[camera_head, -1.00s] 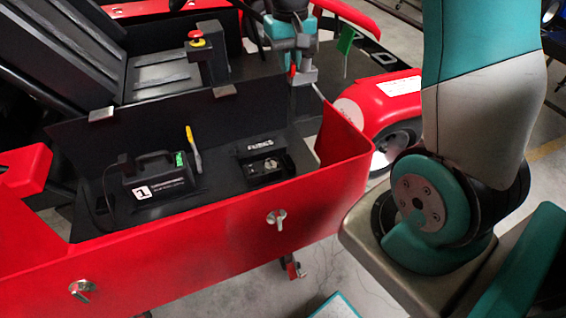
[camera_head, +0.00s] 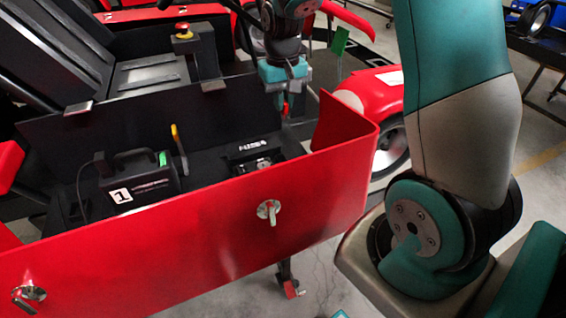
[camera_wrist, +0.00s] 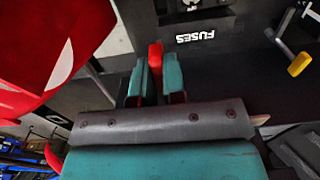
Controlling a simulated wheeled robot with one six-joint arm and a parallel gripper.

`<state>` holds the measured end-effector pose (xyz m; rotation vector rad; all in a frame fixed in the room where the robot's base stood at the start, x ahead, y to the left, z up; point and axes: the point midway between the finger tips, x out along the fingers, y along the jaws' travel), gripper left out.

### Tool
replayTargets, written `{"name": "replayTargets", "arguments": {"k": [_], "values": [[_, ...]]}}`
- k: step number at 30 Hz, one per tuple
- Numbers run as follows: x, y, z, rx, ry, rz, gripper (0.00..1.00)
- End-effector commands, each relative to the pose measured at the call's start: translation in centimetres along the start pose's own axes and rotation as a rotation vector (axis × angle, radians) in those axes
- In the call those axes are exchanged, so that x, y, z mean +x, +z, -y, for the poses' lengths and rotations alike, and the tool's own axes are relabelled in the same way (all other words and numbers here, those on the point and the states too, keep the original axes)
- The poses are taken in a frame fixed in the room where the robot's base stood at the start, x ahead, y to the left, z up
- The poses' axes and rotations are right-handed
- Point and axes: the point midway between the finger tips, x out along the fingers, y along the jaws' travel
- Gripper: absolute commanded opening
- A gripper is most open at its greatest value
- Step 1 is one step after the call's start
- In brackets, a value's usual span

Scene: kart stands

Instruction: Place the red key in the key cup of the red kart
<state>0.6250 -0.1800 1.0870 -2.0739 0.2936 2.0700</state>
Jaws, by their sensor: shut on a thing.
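The red kart (camera_head: 200,235) fills the left and middle of the head view, with an open black side bay behind its red side panel. My gripper (camera_head: 284,104) hangs at the bay's right end, to the right of and above the fuse box. It is shut on the red key (camera_head: 285,109), whose red part sticks out below the fingers. In the wrist view the red key (camera_wrist: 155,54) stands between the two teal fingers of my gripper (camera_wrist: 156,82). I cannot make out the key cup in either view.
The fuse box (camera_head: 255,153) also shows in the wrist view (camera_wrist: 195,36). Left of it are a yellow-handled lever (camera_head: 180,148) and a black box marked 1 (camera_head: 140,180). The kart's raised red corner (camera_head: 345,125) stands just right of my gripper. A green tag (camera_head: 340,41) is behind.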

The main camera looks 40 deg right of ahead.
Motion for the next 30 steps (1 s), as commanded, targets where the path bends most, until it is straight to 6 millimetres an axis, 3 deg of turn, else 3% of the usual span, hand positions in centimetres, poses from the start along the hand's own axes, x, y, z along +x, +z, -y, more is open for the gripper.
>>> {"name": "replayTargets", "arguments": {"k": [6, 12, 24, 30], "values": [[6.3, 0.2, 0.0, 0.000, 0.001, 0.010, 0.00], [11.1, 0.2, 0.0, 0.000, 0.000, 0.007, 0.00], [15.9, 0.1, 0.0, 0.000, 0.000, 0.005, 0.00], [16.8, 0.0, 0.0, 0.000, 0.000, 0.000, 0.00]]}}
